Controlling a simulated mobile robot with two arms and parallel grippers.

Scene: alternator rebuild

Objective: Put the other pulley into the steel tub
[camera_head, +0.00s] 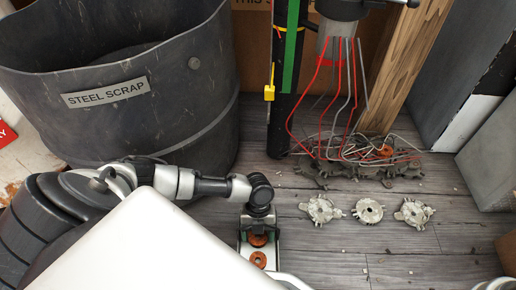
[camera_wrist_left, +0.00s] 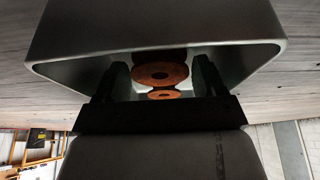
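The steel tub is the large dark grey bin (camera_head: 190,115) labelled STEEL SCRAP, at upper left in the head view. Two orange-brown ring discs, which look like rusty pulleys, sit in a small open metal tray (camera_head: 242,262): the farther one (camera_head: 257,240) and the nearer one (camera_head: 258,260). My left gripper (camera_head: 258,222) points down at the tray. In the left wrist view its dark fingers (camera_wrist_left: 161,78) are spread, with the larger-looking disc (camera_wrist_left: 160,73) between them and the other (camera_wrist_left: 164,95) below. Contact with the fingers cannot be told. My right gripper is not in view.
Two grey metal brackets (camera_head: 321,209) (camera_head: 414,213) and a round grey part (camera_head: 369,211) lie in a row on the plank surface. Behind them is a tangle of wires (camera_head: 350,147) with another orange disc (camera_head: 385,151). A dark post (camera_head: 283,110) stands beside the tub.

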